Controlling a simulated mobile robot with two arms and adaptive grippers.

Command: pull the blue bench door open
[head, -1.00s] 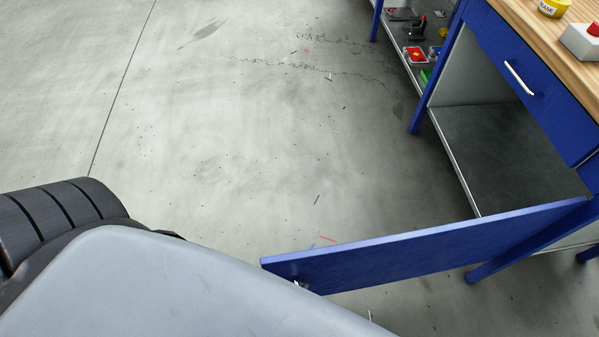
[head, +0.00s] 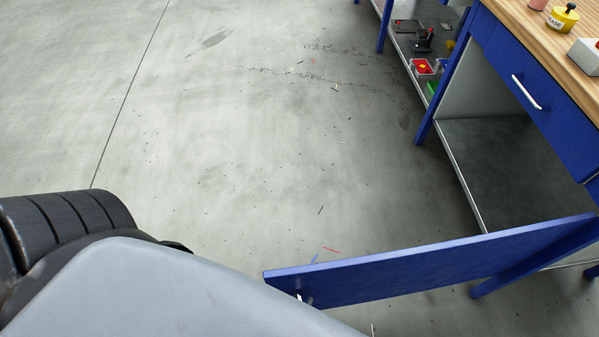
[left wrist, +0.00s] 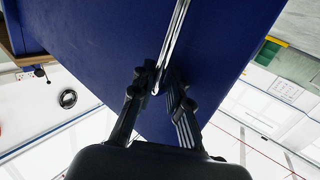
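The blue bench door (head: 430,268) stands swung wide out from the bench, its free end near the lower middle of the head view. Its open compartment shows a bare dark floor. In the left wrist view the blue door panel (left wrist: 225,35) fills the top, with a shiny bar handle (left wrist: 176,35) running across it. My left gripper (left wrist: 161,82) has its two dark fingers close on either side of the handle's near end, and looks shut on it. My right gripper is not in view.
The blue bench has a drawer (head: 540,105) above the compartment and a wooden top (head: 550,32) holding a yellow weight (head: 563,18). A lower shelf with red and green bins stands beyond. The concrete floor (head: 230,130) left of the door is open, with small scraps.

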